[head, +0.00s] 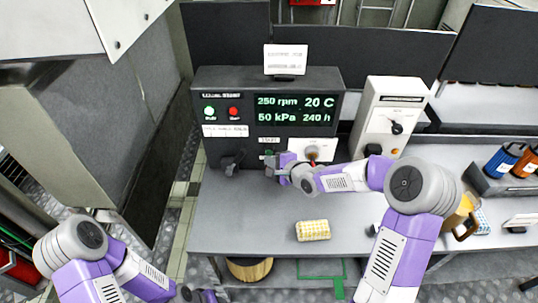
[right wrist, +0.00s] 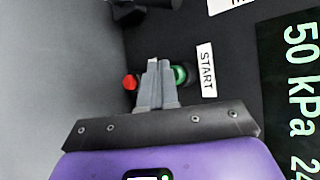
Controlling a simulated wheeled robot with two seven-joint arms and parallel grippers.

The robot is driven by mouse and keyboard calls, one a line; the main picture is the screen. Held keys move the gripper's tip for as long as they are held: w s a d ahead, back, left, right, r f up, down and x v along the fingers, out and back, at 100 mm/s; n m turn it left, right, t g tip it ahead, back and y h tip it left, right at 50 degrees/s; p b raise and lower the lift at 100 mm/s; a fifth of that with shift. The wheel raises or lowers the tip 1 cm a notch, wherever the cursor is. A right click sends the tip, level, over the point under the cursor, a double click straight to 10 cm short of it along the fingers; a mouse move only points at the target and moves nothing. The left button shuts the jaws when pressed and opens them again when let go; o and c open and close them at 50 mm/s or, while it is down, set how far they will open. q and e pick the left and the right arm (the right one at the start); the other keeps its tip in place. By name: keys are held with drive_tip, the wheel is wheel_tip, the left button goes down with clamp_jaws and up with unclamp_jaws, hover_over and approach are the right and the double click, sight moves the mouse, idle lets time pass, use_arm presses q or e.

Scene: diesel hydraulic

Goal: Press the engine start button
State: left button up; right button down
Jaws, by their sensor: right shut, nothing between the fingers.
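The engine start button is a green button (right wrist: 181,73) beside a white START label (right wrist: 207,69) in the right wrist view. A red button (right wrist: 130,82) sits on the other side of the fingers. In the head view the START label (head: 269,140) is low on the dark control panel, with the button mostly hidden by my gripper. My right gripper (head: 269,160) is shut and empty, at the panel front. In the right wrist view its fingertips (right wrist: 156,65) lie between the two buttons, overlapping the green one's edge; contact cannot be told. My left gripper (head: 200,295) is low, partly cut off.
The control panel (head: 220,88) has a lit display and upper green and red buttons. A black lever (head: 231,162) is at its lower left. A white box with a knob (head: 385,110) stands right. A yellow checkered block (head: 313,230) lies on the grey bench (head: 230,225), whose front left is clear.

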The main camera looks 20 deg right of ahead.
drive_tip(key=shift+s+a, duration=0.1)
drive_tip(key=shift+s, duration=0.25)
drive_tip(key=shift+s+a+b, duration=0.15)
drive_tip(key=shift+s+a, duration=0.1)
drive_tip(key=shift+s, duration=0.55)
drive_tip(key=shift+s+a+b, duration=0.1)
drive_tip(key=shift+s+a, duration=0.1)
drive_tip(key=shift+s, duration=0.6)
drive_tip(key=shift+s+a+b, duration=0.15)
drive_tip(key=shift+s+a, duration=0.1)
drive_tip(key=shift+s, duration=0.55)
